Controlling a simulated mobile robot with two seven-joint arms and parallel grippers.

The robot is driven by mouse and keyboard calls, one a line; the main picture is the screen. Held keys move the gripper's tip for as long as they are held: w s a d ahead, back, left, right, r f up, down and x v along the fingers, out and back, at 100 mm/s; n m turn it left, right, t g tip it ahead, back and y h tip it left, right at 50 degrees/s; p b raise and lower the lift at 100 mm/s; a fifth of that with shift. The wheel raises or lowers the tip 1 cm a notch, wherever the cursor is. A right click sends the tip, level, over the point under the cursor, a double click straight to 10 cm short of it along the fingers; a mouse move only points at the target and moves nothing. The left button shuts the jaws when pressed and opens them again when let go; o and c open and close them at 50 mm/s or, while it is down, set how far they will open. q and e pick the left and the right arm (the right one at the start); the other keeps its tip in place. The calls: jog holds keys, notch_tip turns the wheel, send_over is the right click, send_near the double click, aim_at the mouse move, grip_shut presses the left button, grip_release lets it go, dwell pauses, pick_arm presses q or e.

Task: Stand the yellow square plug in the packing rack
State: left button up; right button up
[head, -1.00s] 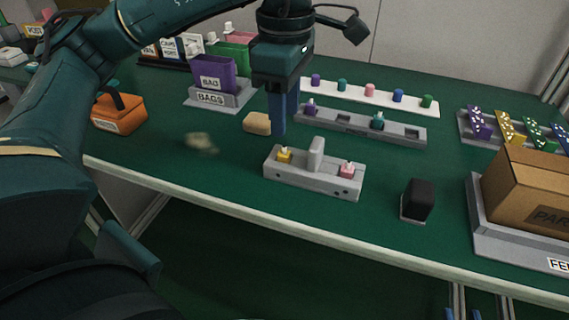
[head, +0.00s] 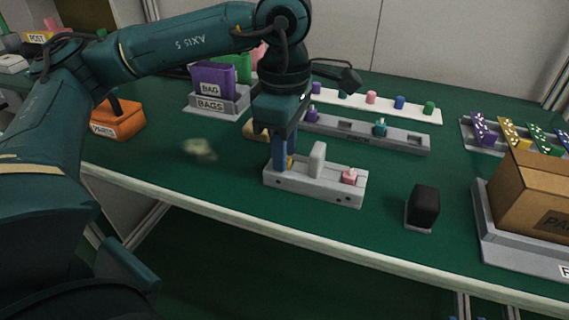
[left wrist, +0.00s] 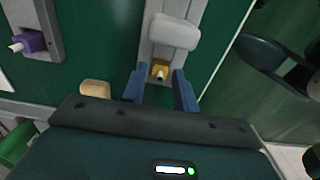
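The yellow square plug (left wrist: 160,71) stands in the grey carrier block (head: 315,189), at its left end; in the head view it is mostly hidden behind my finger. My left gripper (head: 284,160) points down over it. In the left wrist view the fingers (left wrist: 160,80) are apart, one on each side of the plug, with gaps visible. The grey packing rack (head: 345,129) lies behind the carrier. It holds a purple plug (left wrist: 30,42) and a teal plug (head: 380,127), with empty sockets between and to the right. My right gripper is out of view.
The carrier has an upright grey handle (head: 317,160) and a pink plug (head: 349,176). A white strip with several coloured pegs (head: 371,97) lies behind the rack. A black block (head: 423,205) and a cardboard box (head: 535,205) stand right. A tan block (left wrist: 95,88) is near the gripper.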

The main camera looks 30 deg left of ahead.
pick_arm(q)
grip_shut()
